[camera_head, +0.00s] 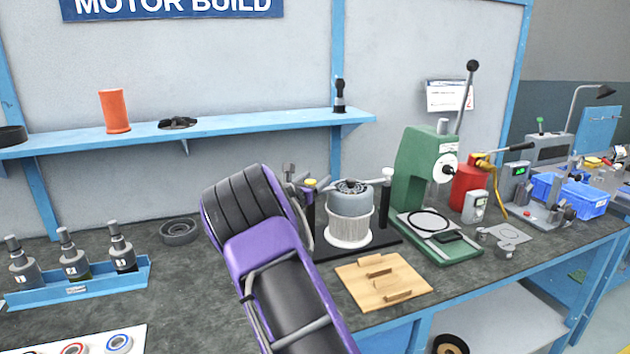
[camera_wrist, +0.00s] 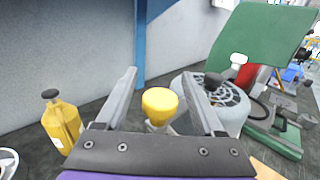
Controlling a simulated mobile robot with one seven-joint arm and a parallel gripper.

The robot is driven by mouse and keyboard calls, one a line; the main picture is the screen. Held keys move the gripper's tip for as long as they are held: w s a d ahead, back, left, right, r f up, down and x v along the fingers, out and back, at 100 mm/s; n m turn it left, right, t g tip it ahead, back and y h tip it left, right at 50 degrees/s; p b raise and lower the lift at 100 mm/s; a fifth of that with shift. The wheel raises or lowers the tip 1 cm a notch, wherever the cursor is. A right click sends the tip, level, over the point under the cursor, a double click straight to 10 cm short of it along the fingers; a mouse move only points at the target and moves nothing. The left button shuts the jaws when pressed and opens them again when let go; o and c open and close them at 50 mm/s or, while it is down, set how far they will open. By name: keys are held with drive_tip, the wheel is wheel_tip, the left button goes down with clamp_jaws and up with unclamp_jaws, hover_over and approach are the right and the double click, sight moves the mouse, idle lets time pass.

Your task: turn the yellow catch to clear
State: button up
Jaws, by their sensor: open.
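The yellow catch (camera_wrist: 160,102) shows in the wrist view as a round yellow knob between the two grey fingers of my gripper (camera_wrist: 158,76). The fingers are apart, with gaps on both sides of the knob, and look empty. I cannot tell how far the knob is below the fingertips. In the head view the catch (camera_head: 311,183) is a small yellow top on a dark post, left of the grey motor housing (camera_head: 350,199). My gripper (camera_head: 292,172) is just left of it there, partly hidden by my purple wrist. The catch's pointing direction is unclear.
The green press (camera_head: 416,167) stands right of the motor fixture. A wooden block (camera_head: 383,279) lies in front of it. In the wrist view a yellow bottle (camera_wrist: 61,125) stands left of the fingers.

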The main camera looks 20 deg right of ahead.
drive_tip(key=shift+c, duration=0.3)
clamp_jaws()
idle(1.2)
